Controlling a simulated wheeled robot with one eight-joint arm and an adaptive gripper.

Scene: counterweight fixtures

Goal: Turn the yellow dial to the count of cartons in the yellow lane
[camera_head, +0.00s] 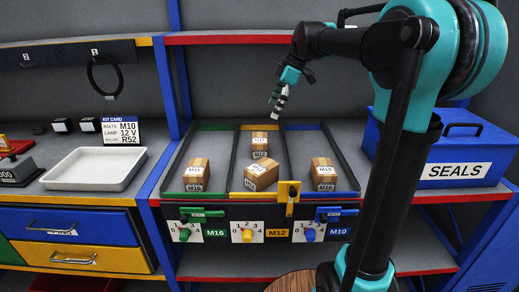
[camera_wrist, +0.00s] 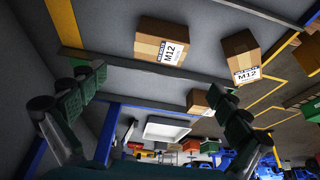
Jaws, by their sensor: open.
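The yellow dial (camera_head: 247,236) is on the white M12 plate at the front of the rack, with numbers around it; its setting is too small to read. Above it, the yellow lane (camera_head: 230,184) holds two cartons: a rear carton (camera_head: 260,141) and a front, slightly turned carton (camera_head: 261,177). Two M12-labelled cartons also show in the wrist view, one at top centre (camera_wrist: 160,46) and one at right (camera_wrist: 241,55). My gripper (camera_head: 277,100) is open and empty above the rear of the lanes, apart from the dial. Its fingers (camera_wrist: 158,100) frame the wrist view.
The green lane holds one carton (camera_head: 196,174) and the blue lane one carton (camera_head: 323,173). A green dial (camera_head: 184,235) and a blue dial (camera_head: 310,235) flank the yellow one. A yellow latch (camera_head: 291,196) protrudes near it. A white tray (camera_head: 95,168) stands left, a blue SEALS box (camera_head: 440,150) right.

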